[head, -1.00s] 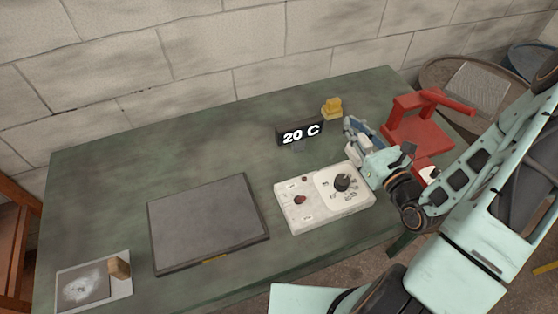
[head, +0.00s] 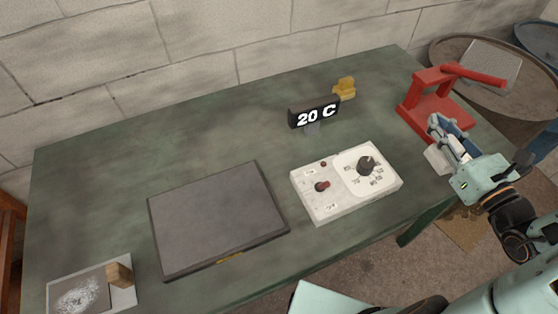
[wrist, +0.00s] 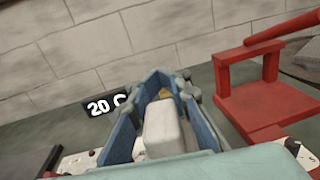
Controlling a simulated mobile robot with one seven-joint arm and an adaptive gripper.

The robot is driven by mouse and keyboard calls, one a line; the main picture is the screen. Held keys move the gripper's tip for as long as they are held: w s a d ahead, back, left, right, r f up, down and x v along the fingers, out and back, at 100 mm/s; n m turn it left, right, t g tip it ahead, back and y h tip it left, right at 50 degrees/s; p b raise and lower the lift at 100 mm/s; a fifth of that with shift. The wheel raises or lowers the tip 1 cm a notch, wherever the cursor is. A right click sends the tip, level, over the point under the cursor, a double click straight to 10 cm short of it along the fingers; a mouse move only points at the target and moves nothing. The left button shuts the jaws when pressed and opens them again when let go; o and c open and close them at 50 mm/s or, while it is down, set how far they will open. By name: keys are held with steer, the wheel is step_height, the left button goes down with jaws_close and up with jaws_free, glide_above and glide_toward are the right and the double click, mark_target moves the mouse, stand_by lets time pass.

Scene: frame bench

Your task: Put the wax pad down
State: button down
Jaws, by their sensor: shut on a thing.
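My gripper (head: 450,138) is at the right end of the green bench, in front of the red stand. Its blue fingers are shut on a white block, which I take to be the wax pad (head: 438,159). In the wrist view the wax pad (wrist: 164,130) sits between the two fingers (wrist: 160,112), its lower part hidden by the gripper body. In the head view it appears above the bench top, right of the white control box. I cannot tell the exact gap beneath it.
A red stand (head: 440,112) is close behind my gripper. The white control box (head: 330,202), the "20 C" display (head: 314,115) and a yellow piece (head: 344,88) are to the left. A dark plate (head: 215,220) and a tray with a wooden block (head: 119,275) are farther left. The back left bench is clear.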

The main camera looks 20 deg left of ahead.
mark_target(434, 148)
steer(key=s+b, duration=0.1)
steer(key=s+f+y+b, duration=0.1)
steer(key=b, duration=0.1)
steer(key=s+n+g+b, duration=0.1)
steer(key=shift+d+f+b, duration=0.15)
steer(key=shift+d+b, duration=0.1)
steer(key=shift+b, duration=0.05)
steer(key=shift+s+n+y+b, duration=0.3)
steer(key=shift+s+y+b, duration=0.1)
steer(key=shift+s+b, duration=0.25)
steer(key=shift+s+g, duration=0.15)
steer(key=shift+g, duration=0.15)
steer(key=shift+w+a+f+b, duration=0.25)
steer(key=shift+w+a+f, duration=0.15)
steer(key=shift+w+f, duration=1.85)
steer(key=shift+w+a+f+b, duration=0.25)
steer(key=shift+w+a+f, duration=0.15)
steer(key=shift+w+f, duration=1.8)
steer(key=shift+w+a+f+b, duration=0.25)
steer(key=shift+w+a+f, duration=0.15)
steer(key=shift+w+f, duration=1.85)
steer(key=shift+w+r, duration=0.25)
steer(key=shift+r, duration=0.05)
